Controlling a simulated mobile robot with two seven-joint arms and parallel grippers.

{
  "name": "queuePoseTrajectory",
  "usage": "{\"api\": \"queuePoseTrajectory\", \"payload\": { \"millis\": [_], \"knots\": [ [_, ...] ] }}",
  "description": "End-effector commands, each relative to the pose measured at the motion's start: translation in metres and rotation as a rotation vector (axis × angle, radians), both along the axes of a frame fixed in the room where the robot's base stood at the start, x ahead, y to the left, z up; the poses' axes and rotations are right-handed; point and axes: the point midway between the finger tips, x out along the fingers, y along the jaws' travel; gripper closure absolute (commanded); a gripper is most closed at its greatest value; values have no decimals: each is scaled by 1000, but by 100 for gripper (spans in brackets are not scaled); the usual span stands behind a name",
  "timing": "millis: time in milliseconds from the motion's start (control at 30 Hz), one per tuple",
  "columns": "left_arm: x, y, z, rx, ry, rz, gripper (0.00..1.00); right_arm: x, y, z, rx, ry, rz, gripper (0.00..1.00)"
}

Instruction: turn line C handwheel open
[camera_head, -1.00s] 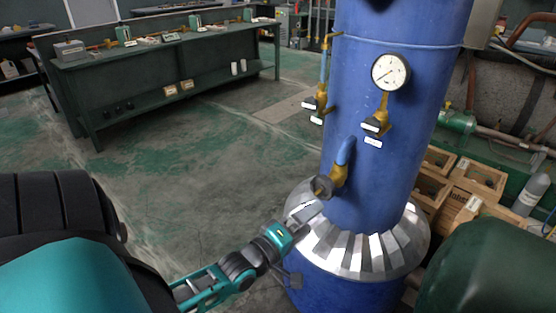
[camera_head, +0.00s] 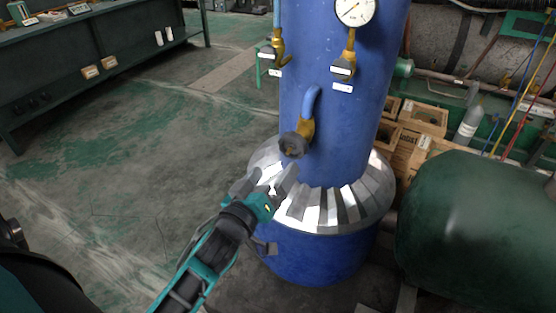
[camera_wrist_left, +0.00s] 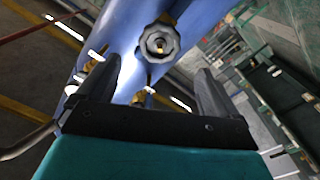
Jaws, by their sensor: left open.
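A dark round handwheel (camera_head: 293,146) sits on a brass valve (camera_head: 306,130) low on the blue tank (camera_head: 345,120), under a bent blue pipe. It also shows in the left wrist view (camera_wrist_left: 159,43), its face toward the camera, above and between the fingers. My left gripper (camera_head: 268,178) is open and empty, below and left of this handwheel in the head view, with a gap visible in the wrist view (camera_wrist_left: 157,68). Higher on the tank are a left valve (camera_head: 268,52) and a valve under the gauge (camera_head: 343,66). The labels are too small to read. My right gripper is out of view.
A silver flared collar (camera_head: 345,208) rings the tank just below the handwheel. A dark green rounded tank (camera_head: 465,220) stands at the right, with wooden crates (camera_head: 424,118) behind it. A dark bench (camera_head: 80,75) is at the back left. The floor left of the tank is clear.

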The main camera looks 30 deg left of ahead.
Motion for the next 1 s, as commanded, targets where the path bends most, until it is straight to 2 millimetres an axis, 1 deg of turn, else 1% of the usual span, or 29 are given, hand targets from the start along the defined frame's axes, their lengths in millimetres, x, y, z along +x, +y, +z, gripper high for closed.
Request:
{"api": "queuePoseTrajectory", "payload": {
  "millis": [133,400,633,700,1000],
  "knots": [
    [18,1,-1,1,-3,-2,6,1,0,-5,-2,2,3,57],
    [50,3,-1,1,-3,-2,6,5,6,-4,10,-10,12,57],
    [78,4,-1,1,-3,-3,6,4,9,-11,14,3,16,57],
    [84,5,-1,0,-1,-3,7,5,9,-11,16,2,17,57],
    [82,4,0,-2,0,-2,36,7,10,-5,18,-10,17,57]
  ]
}}
